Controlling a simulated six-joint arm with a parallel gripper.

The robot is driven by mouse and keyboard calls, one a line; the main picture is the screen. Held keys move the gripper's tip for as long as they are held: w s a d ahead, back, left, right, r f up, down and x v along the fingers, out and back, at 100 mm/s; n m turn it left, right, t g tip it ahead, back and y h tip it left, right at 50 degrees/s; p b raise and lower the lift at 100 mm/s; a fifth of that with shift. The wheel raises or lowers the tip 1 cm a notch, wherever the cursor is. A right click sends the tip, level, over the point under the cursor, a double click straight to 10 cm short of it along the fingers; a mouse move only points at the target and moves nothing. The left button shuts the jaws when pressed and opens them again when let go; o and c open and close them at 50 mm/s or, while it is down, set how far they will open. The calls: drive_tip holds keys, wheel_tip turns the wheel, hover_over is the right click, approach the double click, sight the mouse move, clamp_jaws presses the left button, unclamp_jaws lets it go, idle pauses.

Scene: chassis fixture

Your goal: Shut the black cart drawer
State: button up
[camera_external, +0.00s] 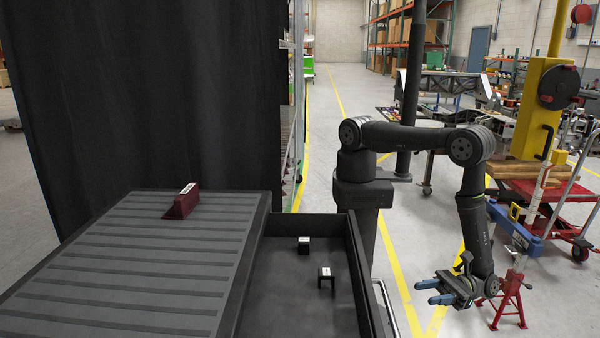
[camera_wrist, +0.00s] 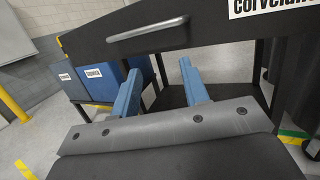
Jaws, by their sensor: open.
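The black cart drawer (camera_external: 272,292) is pulled out to the right of the ribbed cart top (camera_external: 120,262). Its metal handle (camera_external: 384,306) is on the outer face at the right. In the wrist view the drawer front (camera_wrist: 222,30) crosses the top of the picture, with its handle (camera_wrist: 148,29) at upper middle. My gripper (camera_external: 431,291) is open and empty, with blue fingers, to the right of the handle and apart from it. In the wrist view the fingers of my gripper (camera_wrist: 162,80) point toward the drawer front, below the handle.
Two small black pieces (camera_external: 304,246) (camera_external: 326,277) are inside the drawer. A dark red block (camera_external: 181,204) sits on the cart top. A red stand (camera_external: 508,301) is behind my wrist. Blue bins (camera_wrist: 92,82) show left in the wrist view. Floor between gripper and drawer looks clear.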

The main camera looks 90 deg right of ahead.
drive_tip(key=shift+d+r, duration=0.1)
drive_tip(key=shift+d, duration=0.25)
drive_tip(key=c, duration=0.4)
drive_tip(key=d+r+m+h, duration=0.1)
drive_tip(key=d+h, duration=0.1)
drive_tip(key=d, duration=0.4)
drive_tip(key=d+r+m+h, duration=0.1)
drive_tip(key=d+r+h, duration=0.1)
drive_tip(key=d, duration=0.5)
drive_tip(key=d+r+m+g+h, duration=0.1)
drive_tip(key=d+m+h, duration=0.1)
drive_tip(key=d, duration=0.5)
drive_tip(key=shift+w+d+r+h, duration=0.1)
drive_tip(key=shift+w+r+h, duration=0.15)
drive_tip(key=shift+h, duration=0.25)
clamp_jaws()
drive_tip(key=w, duration=1.4)
drive_tip(key=shift+d, duration=0.15)
drive_tip(key=w, duration=2.4)
drive_tip(key=shift+w, duration=1)
drive_tip(key=shift+w+r, duration=0.1)
drive_tip(key=shift+w, duration=0.05)
drive_tip(key=shift+r, duration=0.1)
